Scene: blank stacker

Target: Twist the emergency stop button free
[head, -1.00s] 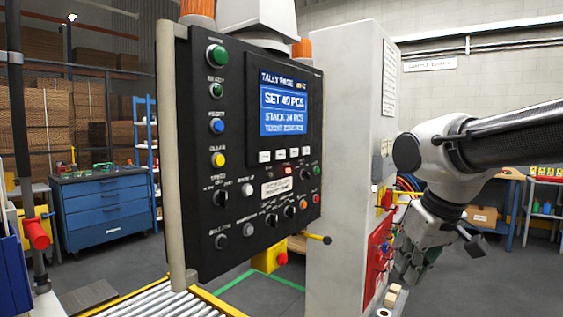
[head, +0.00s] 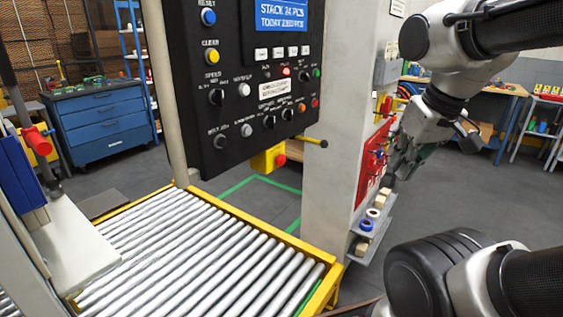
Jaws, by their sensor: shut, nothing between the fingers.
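The emergency stop looks like the red button (head: 280,160) on a yellow box (head: 264,163) below the right part of the black control panel (head: 205,130). Its face is small and seen from the side, so its latch state cannot be told. My gripper (head: 402,168) hangs to the right of it, beside the red board on the grey cabinet's side. It is shut and empty, well apart from the button.
A roller conveyor (head: 190,262) with yellow rails fills the lower left. The grey cabinet (head: 335,130) stands between the yellow box and my gripper. A small shelf (head: 369,241) holds tape rolls.

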